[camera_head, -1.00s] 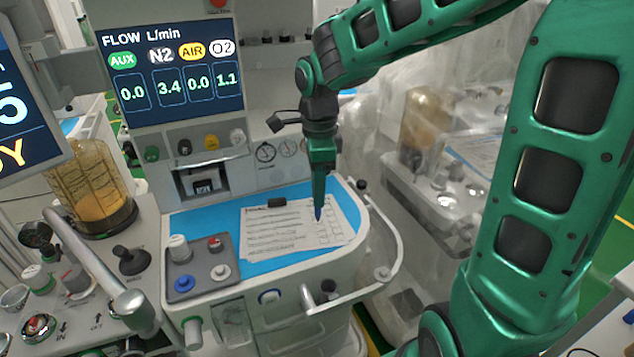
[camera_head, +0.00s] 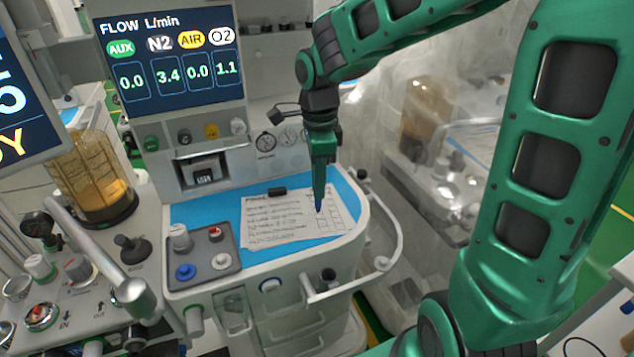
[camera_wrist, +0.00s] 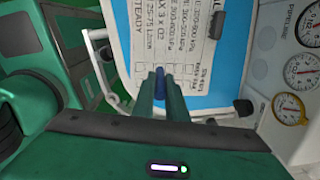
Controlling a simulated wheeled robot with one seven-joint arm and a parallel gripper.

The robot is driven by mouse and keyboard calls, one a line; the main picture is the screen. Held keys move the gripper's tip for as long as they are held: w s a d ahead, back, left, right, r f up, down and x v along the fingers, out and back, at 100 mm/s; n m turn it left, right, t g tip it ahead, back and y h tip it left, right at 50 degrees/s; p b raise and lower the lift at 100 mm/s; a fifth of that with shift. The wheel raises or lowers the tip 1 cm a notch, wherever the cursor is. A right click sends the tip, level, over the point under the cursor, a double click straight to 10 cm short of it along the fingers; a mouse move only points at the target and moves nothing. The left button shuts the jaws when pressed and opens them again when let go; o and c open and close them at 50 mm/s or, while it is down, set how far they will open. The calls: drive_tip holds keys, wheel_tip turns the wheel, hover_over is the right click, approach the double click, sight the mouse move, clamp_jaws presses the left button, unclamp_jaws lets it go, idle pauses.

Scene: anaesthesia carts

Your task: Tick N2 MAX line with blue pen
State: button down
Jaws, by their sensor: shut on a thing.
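My gripper (camera_head: 319,190) is shut on a blue pen (camera_head: 318,205), which points down at the right part of the paper checklist (camera_head: 275,228). The pen (camera_wrist: 160,78) also shows between my fingers in the wrist view. The checklist lies on the blue cart top, with lines of text at left and a column of boxes at right. In the wrist view the checklist (camera_wrist: 185,35) shows partly, its boxes close to the pen tip. I cannot tell whether the tip touches the paper. The line labels are too small to read surely in the head view.
A flow display (camera_head: 170,60) stands behind the cart top, showing N2 3.4. A small control block with knobs (camera_head: 203,258) sits left of the paper. A black clip (camera_head: 277,192) is at the paper's top edge. A white rail (camera_head: 395,240) curves around the right side.

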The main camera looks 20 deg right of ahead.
drive_tip(key=shift+f, duration=0.55)
idle(0.8)
drive_tip(key=shift+s+d, duration=0.1)
drive_tip(key=shift+d, duration=0.35)
idle(1.2)
wheel_tip(320, 180, up, 7)
idle(1.0)
drive_tip(key=shift+f, duration=0.1)
idle(0.4)
drive_tip(key=shift+a+f, duration=0.25)
drive_tip(key=shift+f, duration=1.2)
drive_tip(key=shift+a+f, duration=0.2)
drive_tip(key=shift+f, duration=1.2)
drive_tip(key=shift+f, duration=0.55)
